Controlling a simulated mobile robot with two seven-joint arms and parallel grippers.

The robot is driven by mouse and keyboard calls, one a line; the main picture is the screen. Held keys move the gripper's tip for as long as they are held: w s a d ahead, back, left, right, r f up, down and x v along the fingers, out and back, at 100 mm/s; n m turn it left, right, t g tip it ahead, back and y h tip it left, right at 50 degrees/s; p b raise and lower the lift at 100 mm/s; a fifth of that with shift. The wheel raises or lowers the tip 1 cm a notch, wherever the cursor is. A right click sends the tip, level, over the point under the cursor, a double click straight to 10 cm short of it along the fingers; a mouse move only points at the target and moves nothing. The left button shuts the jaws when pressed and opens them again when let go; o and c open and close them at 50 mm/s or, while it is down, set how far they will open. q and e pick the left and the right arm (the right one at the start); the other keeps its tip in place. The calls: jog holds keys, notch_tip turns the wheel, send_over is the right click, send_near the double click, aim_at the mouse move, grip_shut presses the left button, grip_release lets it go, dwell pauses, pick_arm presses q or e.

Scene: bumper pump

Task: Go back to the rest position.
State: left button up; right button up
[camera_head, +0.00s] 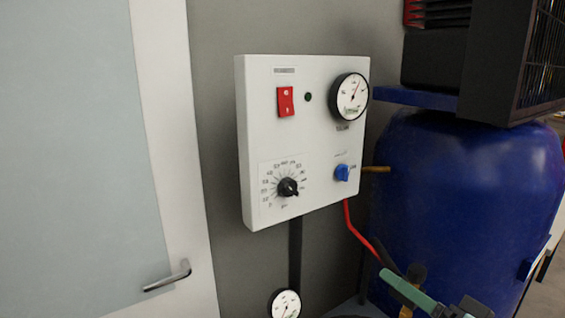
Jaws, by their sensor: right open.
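A white control panel (318,140) is fixed to the grey wall. It carries a red switch (285,102), a small dark green light (308,97), a round pressure gauge (349,97), a black dial (288,187) and a blue knob (342,173). My right gripper (438,302) shows partly at the bottom edge, right of centre, with greenish and dark parts. It is open, below the panel and in front of the blue tank (470,195). I see nothing held in it, but its lower part is cut off. My left gripper is out of view.
A red hose (357,232) runs from the panel down toward my right gripper. A second gauge (285,304) sits at the bottom below a dark vertical strip. A black compressor unit (500,55) tops the tank. A door (85,150) with a metal handle (168,276) is at left.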

notch_tip(320, 180, down, 24)
jog(key=s+n+g+h, duration=0.1)
jog(key=s+g+h, duration=0.2)
jog(key=h, duration=0.1)
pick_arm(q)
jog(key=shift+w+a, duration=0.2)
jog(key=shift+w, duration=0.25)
pick_arm(e)
jog(key=s+a+f+n+g+h, duration=0.1)
jog(key=s+a+f+n+g, duration=0.1)
jog(key=s+f, duration=1.1)
notch_tip(320, 180, down, 3)
jog(key=shift+s+a+r+n+g+h, duration=0.25)
jog(key=shift+a+n, duration=0.4)
jog(key=shift+n, duration=0.55)
jog(key=shift+c, duration=0.3)
